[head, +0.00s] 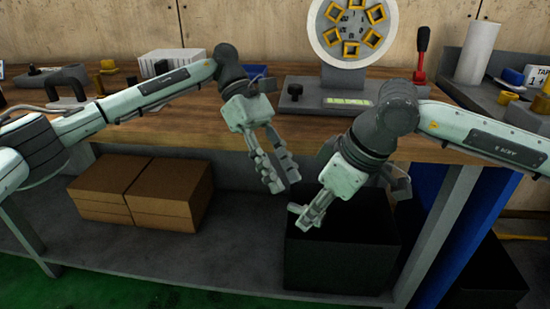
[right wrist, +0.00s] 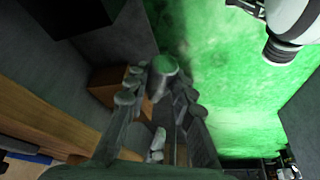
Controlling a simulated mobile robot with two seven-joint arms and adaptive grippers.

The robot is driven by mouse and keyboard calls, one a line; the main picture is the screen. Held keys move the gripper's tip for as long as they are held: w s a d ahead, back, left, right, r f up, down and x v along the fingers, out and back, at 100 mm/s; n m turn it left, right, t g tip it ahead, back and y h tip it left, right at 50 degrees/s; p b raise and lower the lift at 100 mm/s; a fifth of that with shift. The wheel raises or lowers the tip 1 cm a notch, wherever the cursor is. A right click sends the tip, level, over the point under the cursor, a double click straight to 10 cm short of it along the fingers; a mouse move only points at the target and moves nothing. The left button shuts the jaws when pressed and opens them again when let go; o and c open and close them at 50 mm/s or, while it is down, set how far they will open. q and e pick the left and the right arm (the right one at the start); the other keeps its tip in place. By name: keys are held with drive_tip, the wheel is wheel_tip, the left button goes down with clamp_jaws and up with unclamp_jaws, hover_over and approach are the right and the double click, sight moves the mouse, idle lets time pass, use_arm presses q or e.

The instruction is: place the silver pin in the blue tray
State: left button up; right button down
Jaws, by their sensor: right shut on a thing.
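The silver pin (right wrist: 163,77) is a short grey cylinder in the right wrist view, between the fingertips of my right gripper (right wrist: 157,92). That gripper is shut on it. In the head view my right gripper (head: 302,220) points down in front of the bench edge, above a black box, and I cannot make out the pin there. My left gripper (head: 284,184) hangs higher and a little left of it, with its fingers apart and nothing visible between them. A bit of blue (head: 256,71) shows on the bench behind my left wrist; I cannot tell if it is the blue tray.
Below are cardboard boxes (head: 165,200) and the black box (head: 340,255) on a grey shelf.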

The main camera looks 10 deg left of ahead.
sight(298, 206)
use_arm(q)
drive_tip(key=shift+x, duration=2.25)
clamp_jaws()
use_arm(e)
drive_tip(key=c, duration=1.2)
unclamp_jaws()
drive_tip(key=shift+r, duration=0.1)
